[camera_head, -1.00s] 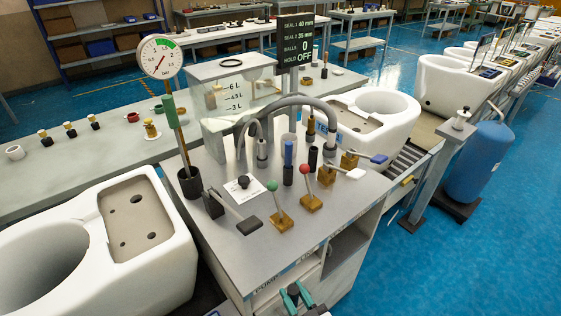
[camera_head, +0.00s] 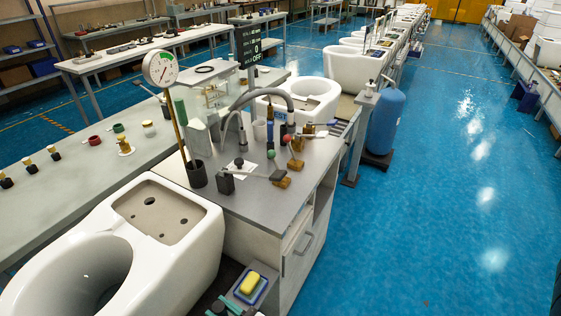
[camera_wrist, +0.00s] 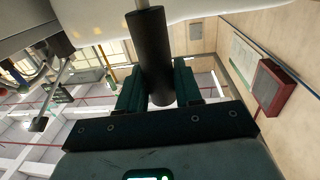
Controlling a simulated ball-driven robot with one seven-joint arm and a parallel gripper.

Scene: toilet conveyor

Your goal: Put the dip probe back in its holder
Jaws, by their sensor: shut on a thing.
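In the wrist view, my gripper (camera_wrist: 158,82) is shut on a dark cylinder, which looks like the dip probe (camera_wrist: 150,40). A thin pale rod runs from its far end out of the top of the picture. Small dark upright tubes (camera_head: 278,130) stand among the bench fittings. I cannot tell which is the probe's holder.
A white toilet (camera_head: 200,240) stands left of the bench, another (camera_head: 322,90) behind it. Levers (camera_head: 252,176), hoses and a clear tank (camera_head: 208,100) crowd the bench top. A tray with a yellow sponge (camera_head: 250,283) is at the front. Blue floor (camera_head: 440,200) is open on the right.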

